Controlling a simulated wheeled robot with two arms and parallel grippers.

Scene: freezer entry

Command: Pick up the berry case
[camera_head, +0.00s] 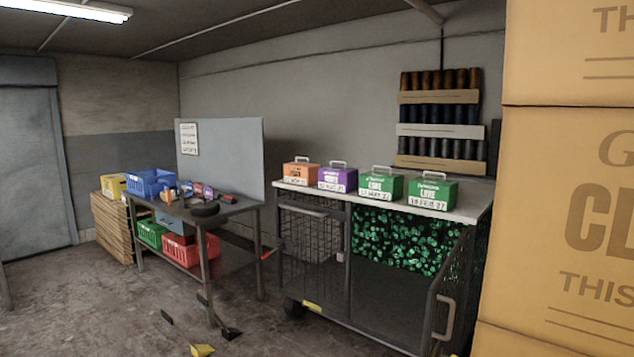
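Several small cases with top handles stand in a row on the light top of a wire cage cart (467,205). From left to right they are an orange case (299,172), a purple case (337,178), a green case (381,186) and another green case (432,191). Each has a white date label on its front. The small print is too blurred to tell which one is named berry. All the cases are upright and their handles are clear.
Stacked cardboard boxes (570,190) fill the right edge, close by. A metal workbench (240,207) with a blue crate (150,183) stands left of the cart; a red crate (190,251) sits on its lower shelf.

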